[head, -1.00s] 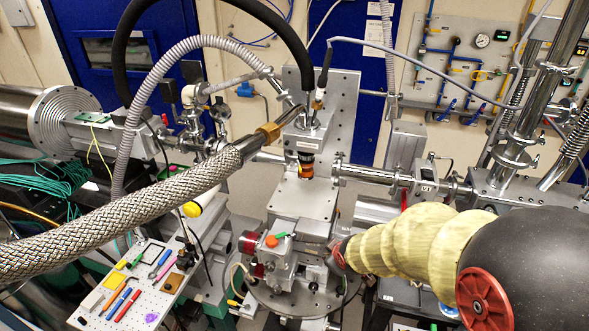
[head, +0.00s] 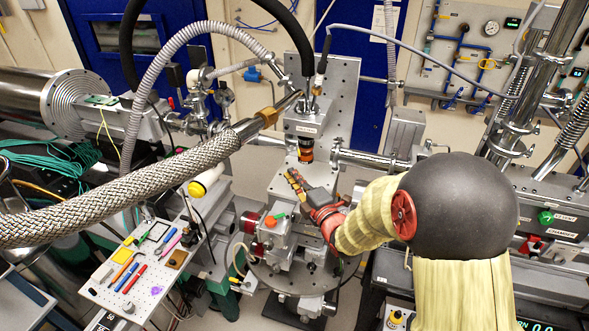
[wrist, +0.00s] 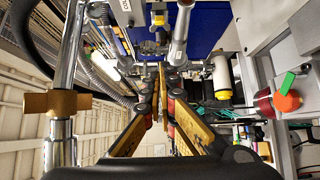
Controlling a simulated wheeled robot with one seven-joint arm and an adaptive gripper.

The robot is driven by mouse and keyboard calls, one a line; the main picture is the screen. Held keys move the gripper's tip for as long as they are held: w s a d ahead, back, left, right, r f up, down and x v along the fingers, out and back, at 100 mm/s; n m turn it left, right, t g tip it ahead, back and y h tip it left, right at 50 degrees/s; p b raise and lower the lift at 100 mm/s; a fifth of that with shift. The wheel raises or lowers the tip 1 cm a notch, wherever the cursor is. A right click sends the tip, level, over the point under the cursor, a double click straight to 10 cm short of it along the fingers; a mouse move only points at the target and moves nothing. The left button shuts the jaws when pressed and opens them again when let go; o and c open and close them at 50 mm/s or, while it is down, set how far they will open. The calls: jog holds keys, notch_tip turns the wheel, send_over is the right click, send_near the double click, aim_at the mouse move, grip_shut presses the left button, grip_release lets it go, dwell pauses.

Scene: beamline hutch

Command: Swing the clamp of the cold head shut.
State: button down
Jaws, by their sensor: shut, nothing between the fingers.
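The cold head is probably the grey block (head: 304,122) on the upright plate, with cables and a brass-ended braided hose at its top. Below it hangs a short black-and-orange cylinder (head: 306,150). I cannot make out a separate clamp or tell how far it stands open. My gripper (head: 293,180) is shut and empty, just below and left of the cylinder, over the grey stage (head: 265,180). In the wrist view its fingers (wrist: 158,72) meet at their tips, apparently touching nothing. The brass fitting (wrist: 62,103) shows at the left there.
The braided hose (head: 130,178) crosses at the left. A steel beam pipe (head: 370,160) runs right of the cylinder. An orange knob with a green lever (head: 270,220) stands below my gripper. A white tool board (head: 150,285) lies at lower left.

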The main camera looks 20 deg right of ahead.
aim_at(291, 143)
jog(key=p+x, duration=0.1)
jog(key=x, duration=0.8)
jog(key=d, duration=0.4)
jog(key=shift+s+p, duration=0.2)
jog(key=shift+p, duration=0.15)
